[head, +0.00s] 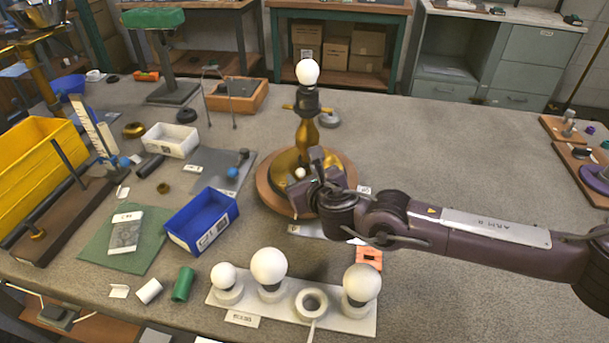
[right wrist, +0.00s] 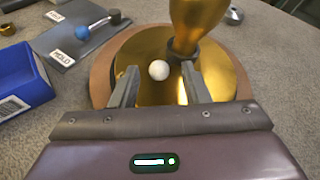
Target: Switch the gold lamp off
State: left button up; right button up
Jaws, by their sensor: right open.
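The gold lamp (head: 307,140) stands upright on a round wooden base, with a round white bulb (head: 308,72) on top. I cannot tell for sure whether the bulb is lit. A small white ball knob (right wrist: 159,70) sits on the lamp's gold foot, in front of the stem; it also shows in the head view (head: 300,173). My right gripper (right wrist: 161,84) is open, pointing at the foot, with one finger on each side of the knob. The knob shows between the fingertips; contact is not visible. My left gripper is not in view.
A blue bin (head: 202,220) stands left of the lamp. A white bulb holder (head: 222,296) with several sockets and bulbs lies in front. A yellow bin (head: 40,165) and a small white bin (head: 170,140) are further left. The table right of the lamp is mostly clear.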

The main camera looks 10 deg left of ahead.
jog(key=c, duration=0.9)
jog(key=shift+a+f, duration=0.1)
jog(key=shift+a, duration=0.05)
grip_shut()
jog(key=shift+a+m+t+h+b, duration=0.2)
jog(key=shift+m+t+h+b, duration=0.1)
jog(key=shift+h+b, duration=0.15)
jog(key=shift+s+a+m+t+h+b, duration=0.1)
jog(key=shift+a+m+t+h+b, duration=0.3)
jog(key=shift+a+m+h+b, duration=0.45)
jog(key=shift+m+h, duration=0.45)
jog(key=shift+h, duration=0.15)
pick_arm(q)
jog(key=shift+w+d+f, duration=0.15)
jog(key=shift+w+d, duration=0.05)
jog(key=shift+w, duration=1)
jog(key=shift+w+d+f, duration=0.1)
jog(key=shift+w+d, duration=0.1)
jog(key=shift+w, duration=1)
pick_arm(e)
jog(key=shift+w+a+m+t+h, duration=0.2)
jog(key=shift+a+m+t+h, duration=0.1)
jog(key=shift+m+h, duration=0.55)
jog(key=shift+d, duration=0.1)
